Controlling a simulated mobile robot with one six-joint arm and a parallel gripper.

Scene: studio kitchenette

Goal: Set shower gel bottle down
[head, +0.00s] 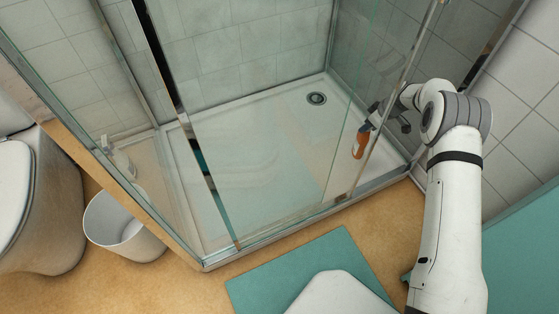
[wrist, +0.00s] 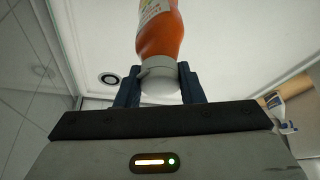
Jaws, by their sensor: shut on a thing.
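The orange shower gel bottle (head: 361,144) is at the right side of the shower, seen through or beside the glass in the head view. In the wrist view the bottle (wrist: 160,35) has an orange body, a pale label and a grey cap. My gripper (head: 374,118) is shut on it; in the wrist view the dark fingers (wrist: 158,85) sit on either side of the grey cap. The bottle is over the white shower tray (head: 255,150). I cannot tell whether its far end touches the tray.
Glass panels (head: 270,130) with metal frames enclose the shower, and a vertical metal rail (head: 400,85) stands close to my arm. A drain (head: 316,98) lies at the back of the tray. The tray floor is otherwise clear. A bin (head: 122,228) and toilet (head: 40,200) stand outside, left.

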